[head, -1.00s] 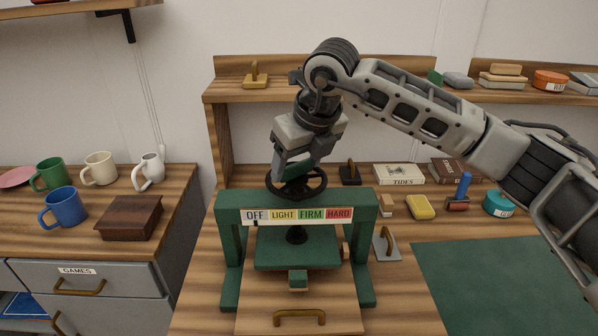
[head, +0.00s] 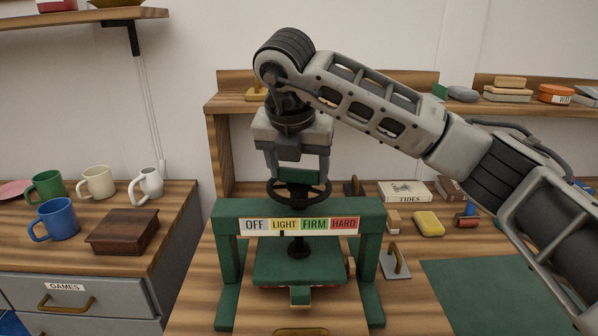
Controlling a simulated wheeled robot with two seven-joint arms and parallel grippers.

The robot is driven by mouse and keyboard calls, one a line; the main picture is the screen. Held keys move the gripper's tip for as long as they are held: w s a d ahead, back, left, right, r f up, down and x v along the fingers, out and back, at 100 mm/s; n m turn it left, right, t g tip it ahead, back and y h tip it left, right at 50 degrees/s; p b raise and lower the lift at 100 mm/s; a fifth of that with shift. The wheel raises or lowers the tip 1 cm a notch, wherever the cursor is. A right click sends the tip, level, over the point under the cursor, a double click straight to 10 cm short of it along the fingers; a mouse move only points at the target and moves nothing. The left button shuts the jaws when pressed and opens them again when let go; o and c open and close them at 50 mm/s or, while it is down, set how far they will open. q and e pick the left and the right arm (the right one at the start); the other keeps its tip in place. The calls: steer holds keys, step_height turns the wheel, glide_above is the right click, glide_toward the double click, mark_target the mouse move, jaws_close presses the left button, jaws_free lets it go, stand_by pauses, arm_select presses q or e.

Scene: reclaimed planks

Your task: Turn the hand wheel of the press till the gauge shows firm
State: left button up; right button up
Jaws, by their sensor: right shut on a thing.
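The green press (head: 226,250) stands on the plank bench in the middle of the head view. Its dark hand wheel (head: 322,193) lies flat above the top beam. My right gripper (head: 298,178) comes down on the wheel from above and is shut on it, one finger to each side; the fingertips' exact contact is hard to see. The gauge strip (head: 314,225) reads OFF, LIGHT, FIRM, HARD from left to right. Its small dark pointer (head: 282,233) is under LIGHT. The green pressing plate (head: 290,268) hangs below the screw. My left gripper is not in view.
A grey plate with a brass handle (head: 397,263), a yellow block (head: 428,223) and a green mat (head: 480,290) lie right of the press. A shelf (head: 235,103) runs behind. Mugs and a brown box (head: 122,232) stand on the left cabinet.

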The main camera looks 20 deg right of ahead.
steer(key=shift+r+m, duration=0.15)
steer(key=shift+m, duration=0.45)
steer(key=o, duration=1)
steer(key=v, duration=0.5)
steer(key=p+v, duration=0.1)
steer(key=v, duration=0.9)
steer(key=shift+a+r, duration=0.35)
